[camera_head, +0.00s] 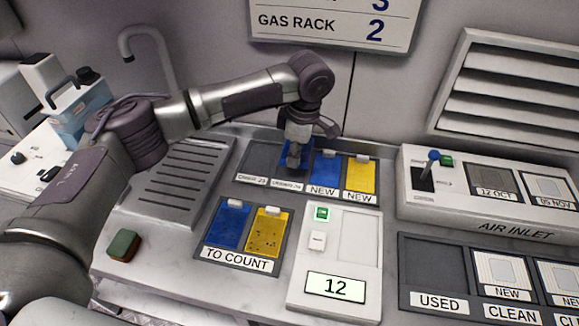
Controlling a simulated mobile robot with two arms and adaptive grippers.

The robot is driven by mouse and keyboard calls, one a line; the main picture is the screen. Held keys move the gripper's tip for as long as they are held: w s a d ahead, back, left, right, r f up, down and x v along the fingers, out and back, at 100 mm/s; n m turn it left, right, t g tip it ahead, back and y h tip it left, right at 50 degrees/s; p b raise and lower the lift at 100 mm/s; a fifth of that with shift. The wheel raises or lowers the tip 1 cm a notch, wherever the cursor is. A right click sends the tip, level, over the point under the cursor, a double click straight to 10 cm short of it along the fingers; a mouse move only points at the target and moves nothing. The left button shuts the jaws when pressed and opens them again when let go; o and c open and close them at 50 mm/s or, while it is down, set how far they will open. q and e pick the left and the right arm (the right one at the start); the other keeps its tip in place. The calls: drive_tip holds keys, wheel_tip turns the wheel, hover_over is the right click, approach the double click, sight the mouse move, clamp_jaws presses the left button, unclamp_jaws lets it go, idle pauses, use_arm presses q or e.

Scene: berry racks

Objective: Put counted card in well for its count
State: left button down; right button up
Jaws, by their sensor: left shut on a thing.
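My left gripper (295,160) points down at the back rack (256,163) and is shut on a blue card (284,153), mostly hidden by the fingers. The card is over or in the second well from the left; I cannot tell whether it touches the bottom. The labels under the two left wells are too small to read surely. A blue card (229,224) and a speckled yellow card (267,232) lie in the TO COUNT tray (236,256). The counter (346,238) shows 12 on its display (335,286). My right gripper is out of view.
Blue (326,171) and yellow (361,176) cards stand in wells marked NEW. A sponge (123,245) lies at left by the drainer (178,185). The air inlet unit (470,192) and a USED and CLEAN rack (437,284) stand at right. A wall sign (335,25) reads GAS RACK 2.

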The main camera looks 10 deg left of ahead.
sight(290, 177)
use_arm(q)
drive_tip(key=shift+a+f, duration=0.5)
drive_tip(key=shift+a, duration=0.1)
drive_tip(key=shift+f, duration=1.9)
drive_tip(key=c, duration=1.2)
unclamp_jaws()
drive_tip(key=shift+f, duration=0.1)
drive_tip(key=r, duration=0.4)
drive_tip(key=d+r, duration=0.1)
drive_tip(key=r, duration=0.7)
drive_tip(key=shift+d+r, duration=0.1)
drive_tip(key=shift+d, duration=0.15)
